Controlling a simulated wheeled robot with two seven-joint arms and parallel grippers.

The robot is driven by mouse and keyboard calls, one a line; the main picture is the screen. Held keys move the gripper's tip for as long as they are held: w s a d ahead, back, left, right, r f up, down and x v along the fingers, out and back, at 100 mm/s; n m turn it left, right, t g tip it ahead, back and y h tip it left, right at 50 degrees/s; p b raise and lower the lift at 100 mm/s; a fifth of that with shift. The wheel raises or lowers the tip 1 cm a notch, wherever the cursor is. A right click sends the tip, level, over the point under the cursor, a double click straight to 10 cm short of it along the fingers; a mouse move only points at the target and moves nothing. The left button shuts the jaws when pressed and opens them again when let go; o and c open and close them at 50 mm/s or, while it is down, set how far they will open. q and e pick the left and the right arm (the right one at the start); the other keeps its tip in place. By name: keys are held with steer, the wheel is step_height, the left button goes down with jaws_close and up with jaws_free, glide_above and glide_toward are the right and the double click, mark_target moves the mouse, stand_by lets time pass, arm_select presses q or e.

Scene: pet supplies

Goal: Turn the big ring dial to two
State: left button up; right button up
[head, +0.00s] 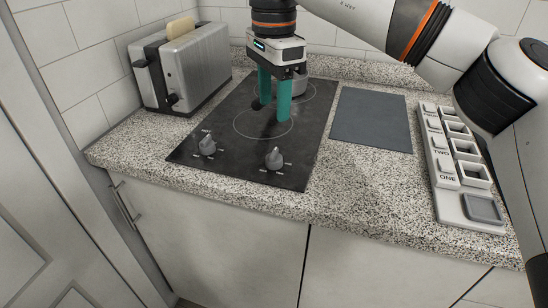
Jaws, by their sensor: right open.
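A black cooktop (228,165) is set into the speckled counter. Small white marks surround each dial, too small to read, so I cannot tell which belongs to the big ring or how each is set. A large ring (237,120) is drawn on the glass behind the dials, with another ring farther back. My right gripper (274,100), with teal fingers, is open above the large ring, behind and apart from the dials. My left gripper is out of view.
A silver toaster (195,62) with bread stands at the back left. A flat dark-grey mat (371,119) lies right of the cooktop. A white panel (448,196) with labelled compartments is farther right. The front counter is clear.

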mark_target(274, 152)
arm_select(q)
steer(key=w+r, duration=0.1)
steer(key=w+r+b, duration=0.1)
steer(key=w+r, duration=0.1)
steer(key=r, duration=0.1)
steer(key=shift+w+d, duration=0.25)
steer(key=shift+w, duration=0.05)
arm_select(e)
step_height(274, 152, down, 12)
steer(key=shift+r, duration=0.1)
steer(key=c, duration=1)
